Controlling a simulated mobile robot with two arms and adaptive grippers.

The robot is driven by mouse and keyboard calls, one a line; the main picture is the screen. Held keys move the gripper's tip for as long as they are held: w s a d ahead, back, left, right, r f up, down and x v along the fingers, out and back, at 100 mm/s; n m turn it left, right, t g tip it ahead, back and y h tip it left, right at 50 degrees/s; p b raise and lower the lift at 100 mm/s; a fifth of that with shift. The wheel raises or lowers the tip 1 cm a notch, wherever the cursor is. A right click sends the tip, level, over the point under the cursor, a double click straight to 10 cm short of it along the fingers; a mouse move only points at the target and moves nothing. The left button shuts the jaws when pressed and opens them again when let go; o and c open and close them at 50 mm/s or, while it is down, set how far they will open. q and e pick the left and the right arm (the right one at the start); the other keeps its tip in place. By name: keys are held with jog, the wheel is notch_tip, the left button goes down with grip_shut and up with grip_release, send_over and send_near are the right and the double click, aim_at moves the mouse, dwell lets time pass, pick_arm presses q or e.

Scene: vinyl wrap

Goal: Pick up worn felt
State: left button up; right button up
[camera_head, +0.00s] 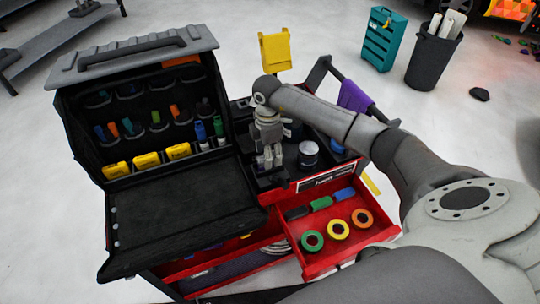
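I cannot single out a worn felt piece with certainty. My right gripper (270,160) points down over the dark top of the red cart (335,262), beside the open black tool case. Its fingers are small and partly merge with the dark items below, so I cannot tell whether they are open or hold anything. A silver-lidded can (308,152) stands just right of the gripper. My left gripper is not in view.
The open tool case (160,215) holds yellow items (146,161) and colored tools. An open red drawer holds green (312,241), yellow (338,230) and orange (362,218) rolls. A purple piece (355,96) hangs at the cart's side. A bin (432,60) stands behind.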

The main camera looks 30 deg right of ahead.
jog(key=shift+f, duration=0.65)
jog(key=c, duration=0.8)
jog(key=shift+r, duration=0.1)
jog(key=shift+w+r+b, duration=0.1)
jog(key=shift+r+b, duration=0.2)
jog(key=shift+r, duration=0.15)
jog(key=shift+s+a+r+p, duration=0.3)
jog(key=shift+s+a+r, duration=1.35)
jog(key=shift+r, duration=1.2)
jog(key=shift+s+a+r+p, duration=0.3)
jog(key=shift+s+a+r, duration=1.35)
jog(key=shift+r, duration=1.15)
jog(key=shift+s+a+r+p, duration=0.3)
jog(key=shift+s+a+r, duration=0.9)
jog(key=shift+s+r, duration=1.25)
jog(key=shift+w+r, duration=0.4)
